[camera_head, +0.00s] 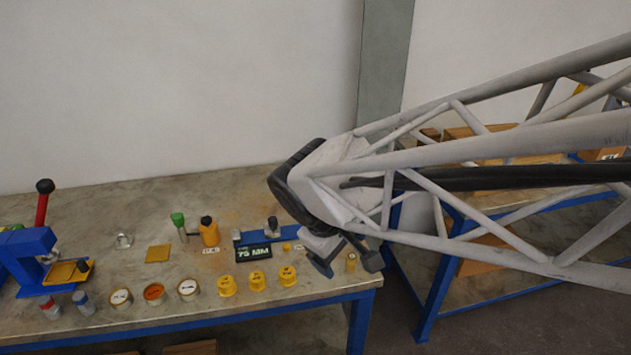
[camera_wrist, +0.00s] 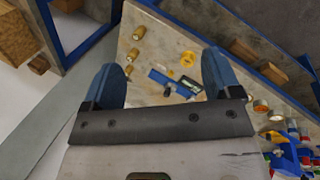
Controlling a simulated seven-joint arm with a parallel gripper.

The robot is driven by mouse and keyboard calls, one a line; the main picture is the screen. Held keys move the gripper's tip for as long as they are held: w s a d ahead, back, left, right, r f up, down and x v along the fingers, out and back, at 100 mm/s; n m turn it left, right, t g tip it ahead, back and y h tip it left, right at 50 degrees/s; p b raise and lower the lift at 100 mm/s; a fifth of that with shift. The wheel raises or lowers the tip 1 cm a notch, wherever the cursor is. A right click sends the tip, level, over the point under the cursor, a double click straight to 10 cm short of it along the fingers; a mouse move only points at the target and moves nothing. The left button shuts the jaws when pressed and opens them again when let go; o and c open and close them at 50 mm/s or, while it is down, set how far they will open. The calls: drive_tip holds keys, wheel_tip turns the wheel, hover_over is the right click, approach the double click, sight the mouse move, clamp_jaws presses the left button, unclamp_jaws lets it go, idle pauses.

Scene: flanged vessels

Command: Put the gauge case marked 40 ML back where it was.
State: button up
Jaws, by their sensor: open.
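No marking reading 40 ML can be made out in either view. Three yellow cases or caps with small dark marks, the middle one here (camera_head: 258,279), stand in a row near the table's front edge. A black block (camera_head: 254,252) with pale lettering that looks like "75 MM" lies behind them. My gripper (camera_head: 349,264) is above the table's right end, open and empty, its blue fingers apart in the wrist view (camera_wrist: 162,64). A small brass cylinder (camera_head: 351,262) shows near the fingers; whether it is directly below is unclear.
Three round tins, one orange-topped (camera_head: 154,293), stand left of the yellow cases. A yellow bottle (camera_head: 210,232), a green-topped tool (camera_head: 179,226) and a flat yellow pad (camera_head: 158,253) are behind. A blue press with a red lever (camera_head: 42,210) stands far left. Shelving with boxes is right.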

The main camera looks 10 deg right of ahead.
drive_tip(key=s+d+r+m+t+y, duration=0.1)
drive_tip(key=s+d+r+m+y, duration=0.2)
drive_tip(key=s+m, duration=0.3)
drive_tip(key=shift+s+d+r+m+y, duration=0.3)
drive_tip(key=shift+s+d+m, duration=0.1)
drive_tip(key=shift+s, duration=0.6)
idle(0.6)
